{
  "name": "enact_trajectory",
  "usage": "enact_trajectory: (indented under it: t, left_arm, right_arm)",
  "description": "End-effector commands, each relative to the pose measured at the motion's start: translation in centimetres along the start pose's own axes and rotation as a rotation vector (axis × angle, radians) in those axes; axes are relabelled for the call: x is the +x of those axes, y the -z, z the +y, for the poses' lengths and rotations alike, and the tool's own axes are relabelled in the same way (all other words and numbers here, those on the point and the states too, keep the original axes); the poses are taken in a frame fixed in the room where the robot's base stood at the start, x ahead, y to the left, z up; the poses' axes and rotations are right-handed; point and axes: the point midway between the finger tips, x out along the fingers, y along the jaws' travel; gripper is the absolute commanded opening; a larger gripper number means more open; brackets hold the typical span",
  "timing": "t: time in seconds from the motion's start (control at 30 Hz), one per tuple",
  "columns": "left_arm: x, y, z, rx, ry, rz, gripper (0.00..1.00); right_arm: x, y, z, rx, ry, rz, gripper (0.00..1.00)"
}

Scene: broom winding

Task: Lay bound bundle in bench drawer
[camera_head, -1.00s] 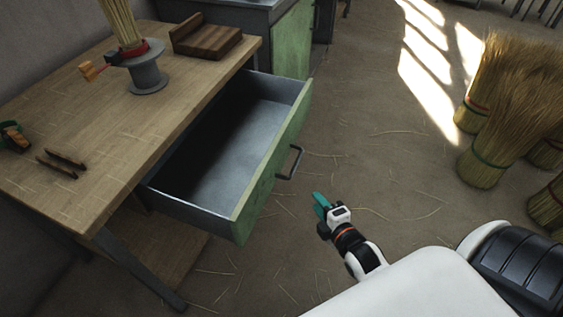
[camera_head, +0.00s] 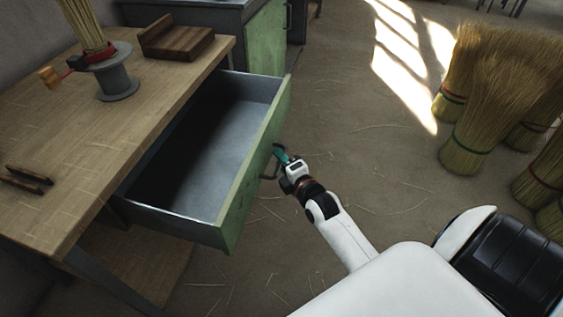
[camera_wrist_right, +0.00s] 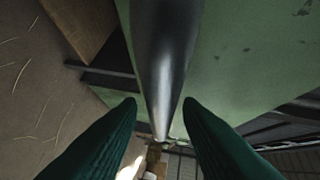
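A straw bundle (camera_head: 84,22) stands upright in a grey spool-shaped holder (camera_head: 117,75) on the bench, with a red band at its base; its top is cut off by the frame. The bench drawer (camera_head: 225,208) is pulled out and empty, with a green front and a dark bar handle (camera_head: 271,160). My right gripper (camera_head: 281,154) is at this handle. In the right wrist view its teal fingers (camera_wrist_right: 162,108) are apart, one on each side of the metal bar (camera_wrist_right: 166,55), with gaps showing. My left gripper is not in view.
An orange-handled tool (camera_head: 50,76) sits beside the holder. Several bound straw bundles (camera_head: 470,140) stand on the floor at right. The floor between is clear apart from loose straws.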

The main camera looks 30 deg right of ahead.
Motion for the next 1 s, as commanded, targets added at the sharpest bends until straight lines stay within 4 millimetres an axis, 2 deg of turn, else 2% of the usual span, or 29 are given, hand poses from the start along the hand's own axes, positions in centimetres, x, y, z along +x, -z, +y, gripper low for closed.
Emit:
enact_trajectory:
  t: [0.33, 0.53, 0.57, 0.87, 1.0]
  left_arm:
    - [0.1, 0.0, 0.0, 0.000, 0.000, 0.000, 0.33]
    - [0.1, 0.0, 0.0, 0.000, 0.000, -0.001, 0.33]
    - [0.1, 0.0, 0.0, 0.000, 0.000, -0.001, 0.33]
    - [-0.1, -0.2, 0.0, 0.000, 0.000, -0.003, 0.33]
    - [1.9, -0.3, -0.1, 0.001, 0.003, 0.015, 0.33]
  right_arm:
    - [0.5, 0.0, 0.0, -0.001, 0.000, 0.000, 0.33]
    - [0.5, 0.0, 0.0, 0.000, 0.000, 0.000, 0.01]
    - [0.5, 0.0, 0.0, 0.000, 0.000, 0.000, 0.00]
    - [-0.1, 0.6, 0.1, -0.003, -0.004, 0.001, 0.00]
    - [-1.9, 2.4, 0.6, -0.007, -0.007, 0.002, 0.00]
